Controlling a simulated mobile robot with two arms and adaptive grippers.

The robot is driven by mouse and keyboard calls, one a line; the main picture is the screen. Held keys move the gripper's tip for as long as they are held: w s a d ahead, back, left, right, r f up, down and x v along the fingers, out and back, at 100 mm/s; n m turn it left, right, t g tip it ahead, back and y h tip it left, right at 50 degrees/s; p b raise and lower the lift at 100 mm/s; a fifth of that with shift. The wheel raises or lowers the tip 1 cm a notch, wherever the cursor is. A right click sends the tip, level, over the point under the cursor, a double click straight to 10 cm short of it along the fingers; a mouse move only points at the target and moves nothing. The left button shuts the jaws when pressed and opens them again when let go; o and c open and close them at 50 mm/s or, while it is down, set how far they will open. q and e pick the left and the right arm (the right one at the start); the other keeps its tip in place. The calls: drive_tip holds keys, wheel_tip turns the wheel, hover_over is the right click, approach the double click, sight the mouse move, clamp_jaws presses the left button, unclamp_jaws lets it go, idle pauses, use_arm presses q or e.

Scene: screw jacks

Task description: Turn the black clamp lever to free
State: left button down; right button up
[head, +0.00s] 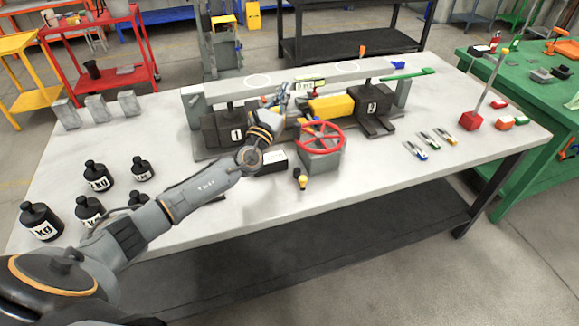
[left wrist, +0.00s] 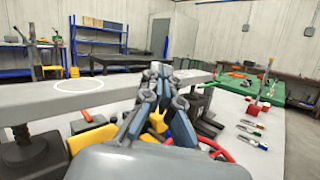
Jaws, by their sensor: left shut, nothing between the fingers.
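My left gripper (head: 281,93) is shut and empty, its fingertips just in front of the grey beam (head: 225,93), between the black screw jack marked 1 (head: 222,134) and the yellow housing (head: 332,107). In the left wrist view the closed fingers (left wrist: 160,72) point forward over the rig, with the beam passing beside them. I cannot make out the black clamp lever for certain; the gripper and forearm cover part of the rig there. A second black jack (head: 372,106) stands at the right. The red handwheel (head: 319,138) is in front, right of my gripper. My right gripper is not in view.
Black weights (head: 98,177) stand at the table's left. Grey blocks (head: 96,107) stand at the back left. A small black item with a yellow end (head: 301,179) lies near the front edge. Small tools (head: 429,141) and a red-based stand (head: 470,120) are at right. The front right tabletop is clear.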

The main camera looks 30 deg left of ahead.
use_arm(q)
drive_tip(key=s+f+m+g+h+p, duration=0.3)
drive_tip(key=s+f+g, duration=0.3)
drive_tip(key=s+g, duration=0.3)
drive_tip(key=s+f+m+g+h+p, duration=0.35)
drive_tip(key=s+f+g, duration=0.2)
drive_tip(key=s, duration=0.55)
drive_tip(key=p, duration=0.2)
approach(301, 184)
drive_tip(key=f, duration=0.2)
drive_tip(key=shift+s+a+f+g, duration=0.1)
drive_tip(key=shift+a+f+g, duration=0.15)
drive_tip(key=shift+w+d+f+m+p, duration=0.1)
drive_tip(key=shift+w+d+m+p, duration=0.05)
drive_tip(key=shift+w+d+p, duration=0.35)
drive_tip(key=shift+w+d+f+m+p, duration=0.1)
drive_tip(key=shift+w+d+p, duration=0.15)
drive_tip(key=shift+w+d, duration=0.4)
drive_tip(key=shift+w+d+f, duration=0.15)
drive_tip(key=shift+w+d, duration=0.05)
drive_tip(key=shift+w, duration=0.25)
